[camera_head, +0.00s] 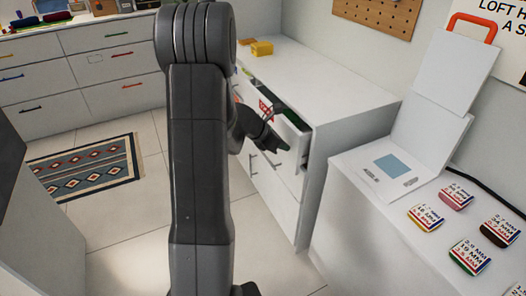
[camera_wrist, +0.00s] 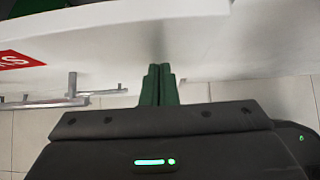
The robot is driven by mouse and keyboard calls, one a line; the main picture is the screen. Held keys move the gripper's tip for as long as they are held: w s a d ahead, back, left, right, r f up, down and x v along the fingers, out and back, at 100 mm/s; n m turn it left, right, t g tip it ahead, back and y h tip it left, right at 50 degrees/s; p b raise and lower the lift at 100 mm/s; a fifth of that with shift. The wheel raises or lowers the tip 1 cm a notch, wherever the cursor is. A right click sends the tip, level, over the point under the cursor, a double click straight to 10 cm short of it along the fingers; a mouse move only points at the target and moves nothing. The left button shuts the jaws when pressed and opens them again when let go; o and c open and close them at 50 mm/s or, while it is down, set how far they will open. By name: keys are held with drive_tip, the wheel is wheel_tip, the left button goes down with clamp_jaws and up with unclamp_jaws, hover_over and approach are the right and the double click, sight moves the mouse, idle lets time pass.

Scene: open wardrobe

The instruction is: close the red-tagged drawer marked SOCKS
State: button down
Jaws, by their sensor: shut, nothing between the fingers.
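The white drawer (camera_head: 294,130) stands pulled out from the white cabinet, with dark and green contents showing behind its front. A red tag (camera_head: 265,108) is on its front; in the wrist view the red tag (camera_wrist: 18,60) shows at the left edge, cut off, with white lettering ending in S. My gripper (camera_head: 288,147) is in front of the drawer front, to the right of the tag. In the wrist view its green fingers (camera_wrist: 159,70) are together and empty, their tips at the white drawer front (camera_wrist: 105,45). I cannot tell whether they touch it.
A bar handle (camera_wrist: 72,86) is left of my fingers in the wrist view. Lower drawers (camera_head: 268,185) are shut below. A white counter (camera_head: 345,215) with labelled tins stands at right. Tiled floor is open at left, with a patterned rug (camera_head: 85,172).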

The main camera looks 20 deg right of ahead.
drive_tip(key=d, duration=0.4)
drive_tip(key=shift+w, duration=0.1)
drive_tip(key=shift+d+r, duration=0.1)
drive_tip(key=shift+d, duration=0.05)
drive_tip(key=shift+r, duration=0.1)
drive_tip(key=shift+w+a, duration=0.1)
drive_tip(key=shift+a, duration=0.3)
drive_tip(key=p, duration=0.3)
approach(290, 140)
drive_tip(key=a, duration=0.3)
drive_tip(key=shift+d+f, duration=0.1)
drive_tip(key=shift+f, duration=0.4)
